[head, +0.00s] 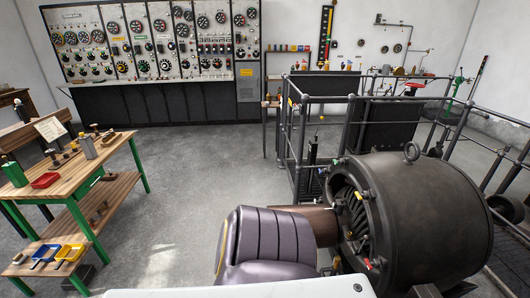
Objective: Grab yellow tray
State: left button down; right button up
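The yellow tray (69,253) lies on the low wooden shelf at the lower left of the head view. It sits right beside a blue tray (46,255), on its right side. Something dark, too small to name, shows inside it. Neither of my grippers is in view, so nothing of mine is near the tray in this picture.
A wooden workbench (112,151) with green legs stands at left, bearing a red tray (45,180) and bottles. A big dark dynamo (430,215) and railings (299,125) fill the right. A control panel (160,50) lines the back. The floor (190,170) between is clear.

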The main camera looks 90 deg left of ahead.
aim_at(68, 253)
jog(key=u, duration=4.7)
